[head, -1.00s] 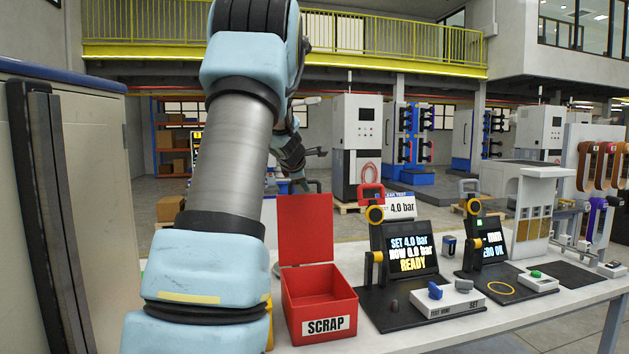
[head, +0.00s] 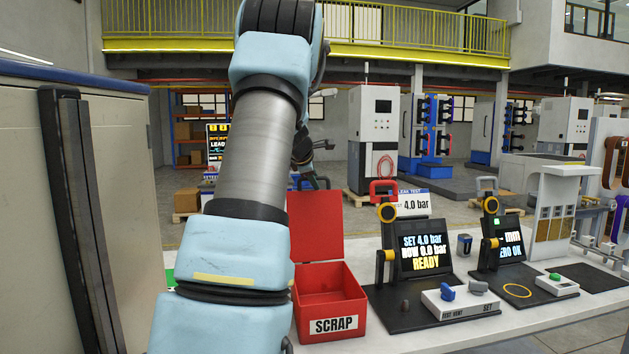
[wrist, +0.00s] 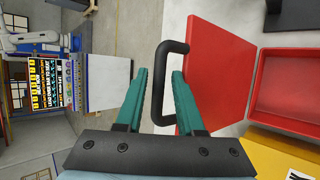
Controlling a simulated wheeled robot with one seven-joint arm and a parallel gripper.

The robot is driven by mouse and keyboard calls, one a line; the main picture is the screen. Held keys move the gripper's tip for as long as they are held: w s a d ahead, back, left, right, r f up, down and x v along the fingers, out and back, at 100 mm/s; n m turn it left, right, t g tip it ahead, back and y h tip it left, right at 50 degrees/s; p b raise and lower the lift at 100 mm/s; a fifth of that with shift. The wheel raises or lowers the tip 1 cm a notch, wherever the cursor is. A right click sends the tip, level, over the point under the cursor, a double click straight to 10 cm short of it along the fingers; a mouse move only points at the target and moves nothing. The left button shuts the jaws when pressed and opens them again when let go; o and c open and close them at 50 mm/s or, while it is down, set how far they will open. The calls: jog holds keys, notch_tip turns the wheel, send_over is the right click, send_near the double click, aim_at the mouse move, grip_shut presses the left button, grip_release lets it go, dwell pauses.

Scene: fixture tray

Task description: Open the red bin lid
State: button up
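The red bin (head: 330,308) marked SCRAP stands on the white bench in the head view, and its inside shows empty. Its red lid (head: 316,226) stands upright at the bin's back edge, so the bin is open. The bin's open inside (wrist: 290,85) is at the right. My gripper (wrist: 160,72) has its two teal fingers spread apart, one on each side of the handle's lower part in the picture. In the head view my arm hides part of the bench left of the bin.
Right of the bin stand a test station with a screen (head: 424,250) and a white control box (head: 460,303). A second station (head: 498,245) stands beyond. A yellow thing (wrist: 280,150) lies close to the bin in the wrist view. A tall cabinet (head: 110,180) stands at the left.

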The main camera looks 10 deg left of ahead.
jog(key=b+v, duration=0.2)
jog(key=v, duration=0.8)
jog(key=shift+s+r, duration=0.25)
jog(key=shift+f, duration=0.1)
jog(key=s+d+f+m+g+y, duration=0.1)
jog(key=s+f+m+g, duration=0.3)
jog(key=s+f+m, duration=0.6)
jog(key=s+d+f+m+g+y, duration=0.1)
jog(key=s+d+f+m+g, duration=0.2)
jog(key=s+f+m, duration=0.7)
jog(key=s+f, duration=0.3)
jog(key=s, duration=0.4)
jog(key=s+f+g, duration=0.1)
jog(key=s+f, duration=0.3)
jog(key=s, duration=0.3)
jog(key=shift+d, duration=0.25)
